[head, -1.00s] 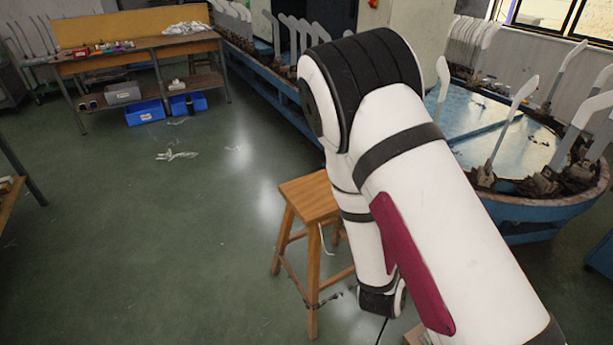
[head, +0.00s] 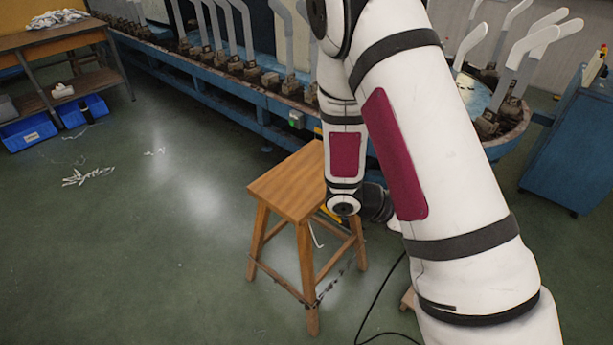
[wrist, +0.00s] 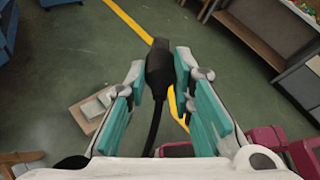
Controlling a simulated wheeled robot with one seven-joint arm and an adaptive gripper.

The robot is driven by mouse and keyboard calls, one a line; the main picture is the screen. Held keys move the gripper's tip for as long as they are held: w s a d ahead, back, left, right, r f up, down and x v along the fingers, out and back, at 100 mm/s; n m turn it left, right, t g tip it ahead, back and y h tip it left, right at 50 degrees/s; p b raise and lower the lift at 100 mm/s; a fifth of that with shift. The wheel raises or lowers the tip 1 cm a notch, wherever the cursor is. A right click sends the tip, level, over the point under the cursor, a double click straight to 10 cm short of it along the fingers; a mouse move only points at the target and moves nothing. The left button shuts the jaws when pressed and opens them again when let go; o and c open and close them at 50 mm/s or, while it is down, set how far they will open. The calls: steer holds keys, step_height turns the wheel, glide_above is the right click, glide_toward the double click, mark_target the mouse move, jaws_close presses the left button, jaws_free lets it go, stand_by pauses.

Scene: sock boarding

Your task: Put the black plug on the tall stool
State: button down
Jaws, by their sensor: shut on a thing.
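The black plug (wrist: 159,68) is between the teal finger pads of my gripper (wrist: 165,75) in the wrist view. The gripper is shut on it, and its black cable (wrist: 155,125) hangs back toward the camera. In the head view my arm hides the gripper and the plug. The tall wooden stool (head: 292,183) stands on the green floor left of my arm. Its bare seat shows, with the right edge partly hidden by my arm. In the wrist view a wooden piece (wrist: 22,160) shows at the lower left; I cannot tell whether it is the stool.
A blue machine bench (head: 230,90) with upright sock boards runs behind the stool. A blue cabinet (head: 575,145) stands at the right. A black cable (head: 378,300) trails on the floor. The floor left of the stool is mostly clear, and a wooden workbench (head: 50,38) stands at the far left.

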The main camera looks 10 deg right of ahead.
steer(key=s+a+f+m+g+y+b, duration=0.4)
steer(key=s+a+f+m+g+y, duration=0.25)
steer(key=s+m+g+y, duration=0.55)
steer(key=w+a+f+m+t+y+b, duration=0.4)
steer(key=w+a+f+m+t+y, duration=0.45)
steer(key=w+a+m+y, duration=0.55)
steer(key=w+d+m+t+b, duration=0.25)
steer(key=w+m+t, duration=0.75)
steer(key=w, duration=0.5)
steer(key=w+d+r+m+t+h+b, duration=0.1)
steer(key=w+d+r+m+t+h, duration=0.15)
steer(key=w+d+m+t, duration=0.4)
steer(key=w+d+r+m+t+h+b, duration=0.2)
steer(key=w+d+m+t+h, duration=0.15)
steer(key=w+d, duration=0.55)
steer(key=n+b, duration=0.1)
glide_above(322, 182)
steer(key=shift+d+f+g, duration=0.35)
steer(key=shift+f, duration=0.1)
steer(key=f, duration=0.2)
steer(key=a+f+b, duration=0.1)
steer(key=shift+w+f, duration=0.1)
steer(key=shift+f, duration=0.25)
steer(key=shift+d, duration=0.1)
